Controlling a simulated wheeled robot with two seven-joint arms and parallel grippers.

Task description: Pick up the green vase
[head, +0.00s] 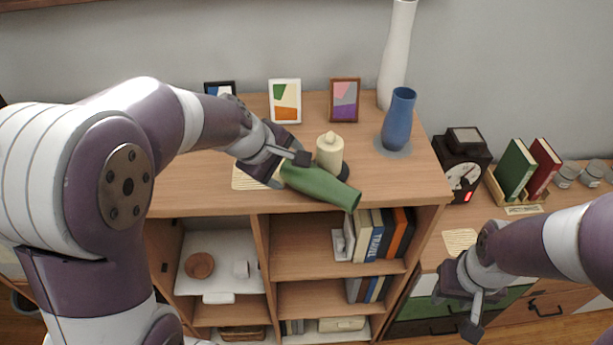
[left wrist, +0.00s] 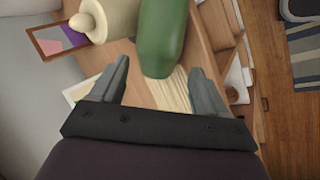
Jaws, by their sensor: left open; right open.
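The green vase (head: 322,187) is tipped on its side near the front edge of the bookcase top, its narrow end pointing right and toward the front. I cannot tell whether it rests on the top. My left gripper (head: 290,170) is open at the vase's left end, with a finger on either side. In the left wrist view, the green vase (left wrist: 163,40) reaches in between the tips of my left gripper (left wrist: 158,75), with gaps visible on both sides. My right gripper (head: 468,303) is open and empty, low at the right, away from the vase.
A cream candle (head: 330,153) stands close behind the green vase, and also shows in the left wrist view (left wrist: 105,18). A blue vase (head: 398,120), a tall white vase (head: 397,55) and picture frames (head: 285,100) stand farther back.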

